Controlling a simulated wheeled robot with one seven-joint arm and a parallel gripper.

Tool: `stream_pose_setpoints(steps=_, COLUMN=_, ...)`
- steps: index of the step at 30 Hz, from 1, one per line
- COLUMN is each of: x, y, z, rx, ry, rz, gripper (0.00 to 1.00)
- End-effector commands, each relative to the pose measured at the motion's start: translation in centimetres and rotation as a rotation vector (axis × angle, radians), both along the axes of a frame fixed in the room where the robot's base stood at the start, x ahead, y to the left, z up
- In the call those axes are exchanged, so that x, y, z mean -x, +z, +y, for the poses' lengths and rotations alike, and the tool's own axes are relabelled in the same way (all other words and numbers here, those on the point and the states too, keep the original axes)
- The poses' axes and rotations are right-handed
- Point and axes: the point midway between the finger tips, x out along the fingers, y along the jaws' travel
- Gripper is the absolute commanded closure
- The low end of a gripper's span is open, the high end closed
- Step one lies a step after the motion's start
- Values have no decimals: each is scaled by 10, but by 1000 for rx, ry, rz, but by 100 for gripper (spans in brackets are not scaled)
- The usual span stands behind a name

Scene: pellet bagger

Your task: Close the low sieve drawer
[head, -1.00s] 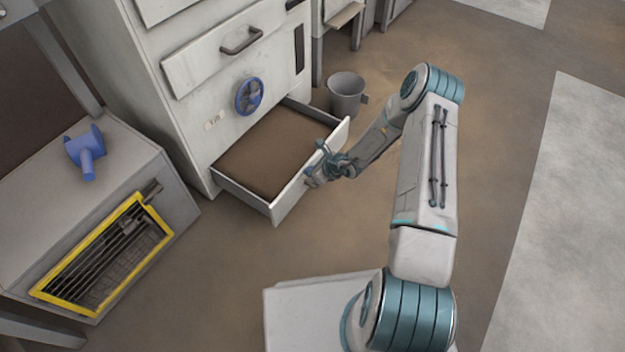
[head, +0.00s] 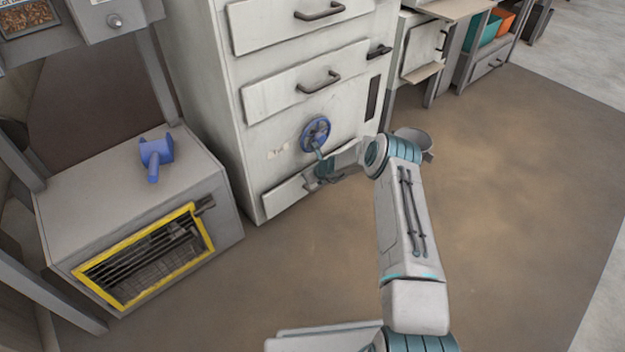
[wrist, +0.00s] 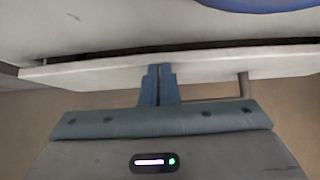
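The low sieve drawer (head: 284,197) is at the foot of the pale cabinet in the head view. Its front looks flush or nearly flush with the cabinet, and its inside is hidden. In the wrist view the drawer front (wrist: 95,73) spans the picture, with a thin dark gap along its top edge. My gripper (wrist: 160,84) has its two fingers together with nothing between them. The fingertips are at the drawer front, seemingly touching it, to the left of its handle (wrist: 243,86). In the head view my gripper (head: 322,172) is partly hidden by my arm.
A blue handwheel (head: 315,134) is on the cabinet just above the gripper. A low grey box with a yellow-framed grille (head: 150,262) and a blue object (head: 156,156) on top is at left. Floor in front is clear.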

Motion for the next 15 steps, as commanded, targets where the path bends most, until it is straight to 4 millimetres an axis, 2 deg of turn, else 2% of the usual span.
stream_pose_setpoints(steps=15, x=-6, y=0, z=15, rx=0, ry=6, rz=0, gripper=100)
